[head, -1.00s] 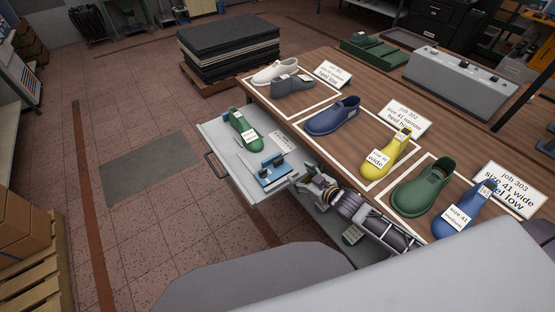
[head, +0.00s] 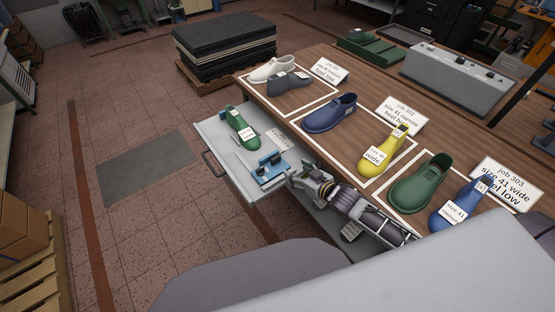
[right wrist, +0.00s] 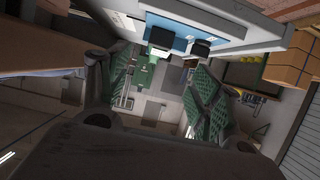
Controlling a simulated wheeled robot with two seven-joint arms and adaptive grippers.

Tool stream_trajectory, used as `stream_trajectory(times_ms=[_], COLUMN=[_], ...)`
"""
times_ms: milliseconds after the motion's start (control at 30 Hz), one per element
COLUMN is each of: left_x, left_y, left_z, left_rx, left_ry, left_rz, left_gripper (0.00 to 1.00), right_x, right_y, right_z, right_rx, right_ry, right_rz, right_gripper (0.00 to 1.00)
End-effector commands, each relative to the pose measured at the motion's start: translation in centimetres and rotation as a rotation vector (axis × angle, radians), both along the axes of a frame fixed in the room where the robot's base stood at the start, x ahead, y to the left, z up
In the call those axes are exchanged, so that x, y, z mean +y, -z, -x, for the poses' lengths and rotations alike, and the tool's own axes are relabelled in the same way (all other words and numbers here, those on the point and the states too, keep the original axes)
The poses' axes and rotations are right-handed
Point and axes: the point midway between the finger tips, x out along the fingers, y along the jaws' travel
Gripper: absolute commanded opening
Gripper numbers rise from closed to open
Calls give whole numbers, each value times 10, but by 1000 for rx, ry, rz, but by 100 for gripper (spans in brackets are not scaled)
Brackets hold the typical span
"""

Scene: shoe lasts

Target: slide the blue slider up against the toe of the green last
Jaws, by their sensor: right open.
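The green last (head: 236,120) lies in the open grey drawer (head: 214,134), its toe towards the blue slider. A white label covers part of it. The blue slider (head: 264,176), with dark blocks on top, sits in the drawer, a gap short of the toe. My right gripper (head: 294,177) is open and empty, just right of the slider in the head view. In the right wrist view its spread green-padded fingers (right wrist: 162,88) have the slider (right wrist: 170,36) above them. My left gripper is not in view.
The wooden bench (head: 290,118) stands behind and right of the drawer. It bears a yellow last (head: 380,160), a blue shoe (head: 328,114), a green shoe (head: 420,182), a blue last (head: 462,200) and job cards. A grey rail with small posts runs beside the last.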

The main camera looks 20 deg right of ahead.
Motion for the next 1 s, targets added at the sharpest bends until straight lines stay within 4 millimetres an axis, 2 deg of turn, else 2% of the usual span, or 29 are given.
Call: stream_trajectory(times_ms=[367,1000], left_x=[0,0], left_y=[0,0], left_z=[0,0], left_rx=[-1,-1], left_ry=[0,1], left_rz=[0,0], left_gripper=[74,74], right_x=[6,20], right_y=[7,24], right_z=[-17,-57], right_rx=[-2,-2], right_ry=[0,1], right_rz=[-1,0], right_gripper=[64,64])
